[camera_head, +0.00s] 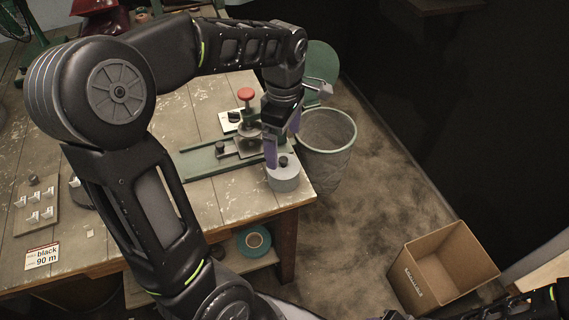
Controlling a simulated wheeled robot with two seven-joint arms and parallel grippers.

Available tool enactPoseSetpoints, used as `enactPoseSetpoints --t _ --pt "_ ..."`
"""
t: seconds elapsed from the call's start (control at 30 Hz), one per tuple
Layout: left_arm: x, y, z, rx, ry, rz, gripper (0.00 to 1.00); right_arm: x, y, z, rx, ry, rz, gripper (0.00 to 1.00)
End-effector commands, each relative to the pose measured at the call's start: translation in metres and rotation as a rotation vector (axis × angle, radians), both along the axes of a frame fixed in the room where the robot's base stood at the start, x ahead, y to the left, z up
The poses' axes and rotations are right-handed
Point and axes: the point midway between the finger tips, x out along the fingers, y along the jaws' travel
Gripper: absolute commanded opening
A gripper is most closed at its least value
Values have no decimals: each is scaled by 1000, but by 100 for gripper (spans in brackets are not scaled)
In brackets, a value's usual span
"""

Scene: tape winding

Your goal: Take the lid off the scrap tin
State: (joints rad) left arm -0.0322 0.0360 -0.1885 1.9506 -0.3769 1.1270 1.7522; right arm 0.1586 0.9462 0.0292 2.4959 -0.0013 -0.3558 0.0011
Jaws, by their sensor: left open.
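The scrap tin (284,183) is a small round grey tin at the right front corner of the workbench. Its lid (292,171) is on it, with a dark knob (283,161) on top. My left gripper (283,143) is above the tin, pointing down, with its purple fingers apart. One finger comes down just left of the knob, and the other is farther up and to the right. Nothing shows between them. I cannot tell whether a finger touches the lid. My right gripper does not show; only dark parts of my right arm are at the bottom right.
A green fixture (200,161) with a red knob (246,94) stands behind the tin. A waste bin (327,160) is on the floor beyond the bench's right edge. An open cardboard box (408,282) is at lower right. A tape roll (253,241) lies on the lower shelf.

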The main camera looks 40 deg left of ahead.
Motion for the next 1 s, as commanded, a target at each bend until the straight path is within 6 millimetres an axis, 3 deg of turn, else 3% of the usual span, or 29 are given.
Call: enactPoseSetpoints --t 0.17,0.57,0.83,1.0 --pt "-1 0 -18 -1 3 1 100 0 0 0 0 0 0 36" --pt "-1 0 -25 -1 4 0 100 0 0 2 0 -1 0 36" --pt "-2 0 -63 0 5 0 100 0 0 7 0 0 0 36" --pt "-1 1 -72 0 1 0 100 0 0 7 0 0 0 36"
